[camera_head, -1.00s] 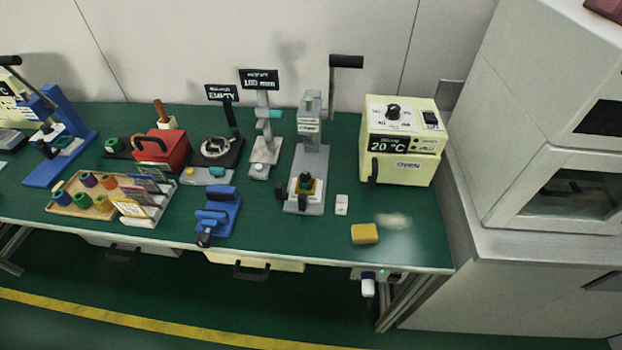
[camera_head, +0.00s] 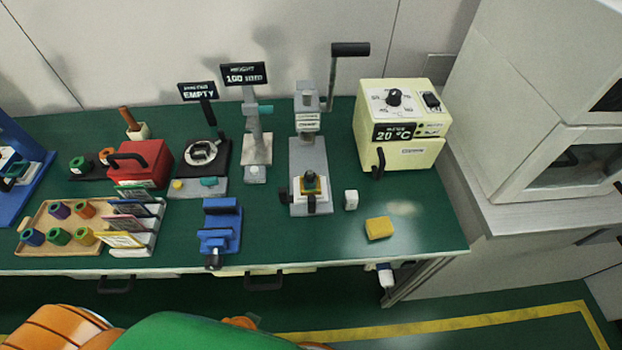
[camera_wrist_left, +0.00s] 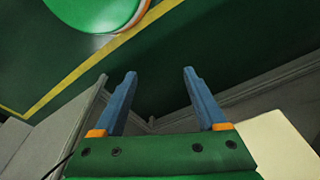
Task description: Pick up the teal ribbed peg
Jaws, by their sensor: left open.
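Another green piece (camera_head: 78,165) sits left of the red box. I cannot tell for sure which is the teal ribbed peg. My left gripper (camera_wrist_left: 158,73) shows in the left wrist view, fingers apart, nothing between them, over dark floor, away from any peg. My right gripper is not in view.
The grey press (camera_head: 310,155) has a tall crank at its top. The cream oven (camera_head: 403,125) stands to its right, a yellow sponge (camera_head: 379,228) in front. A blue vise (camera_head: 220,228) and card rack (camera_head: 135,228) stand left.

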